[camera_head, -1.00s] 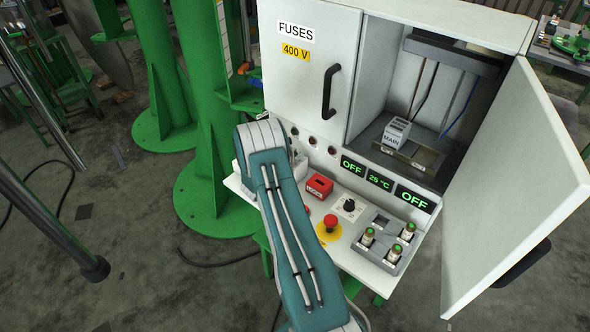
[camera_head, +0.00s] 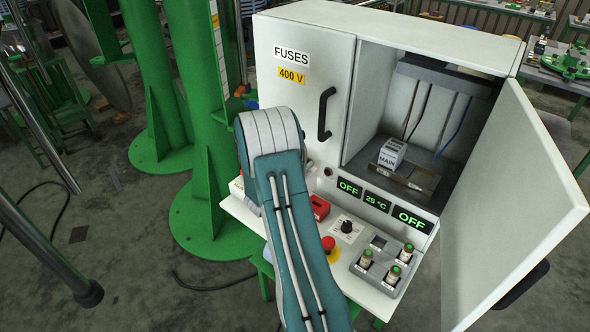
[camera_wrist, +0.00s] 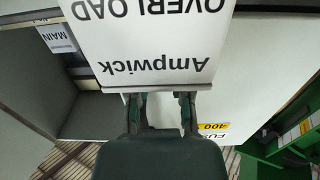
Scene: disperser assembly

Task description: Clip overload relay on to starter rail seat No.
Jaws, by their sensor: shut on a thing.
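The overload relay (camera_wrist: 145,45) fills the top middle of the wrist view as a white block. Its printed words "Ampwick" and "OVERLOAD" appear upside down. My gripper (camera_wrist: 163,98) is shut on the relay's near edge, with two dark fingers side by side. In the head view my gripper and the relay are hidden behind my arm. The starter rail (camera_head: 408,178) lies on the floor of the open cabinet. A grey-white block marked MAIN (camera_head: 392,153) stands at its left end. MAIN also shows in the wrist view (camera_wrist: 55,38). The relay is apart from the rail.
The cabinet's right door (camera_head: 515,205) stands wide open. The left door (camera_head: 300,100), marked FUSES 400 V, is closed and has a black handle (camera_head: 326,113). Below are OFF displays (camera_head: 411,220), a red button (camera_head: 328,244), a knob (camera_head: 346,227) and a fuse tray (camera_head: 385,263).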

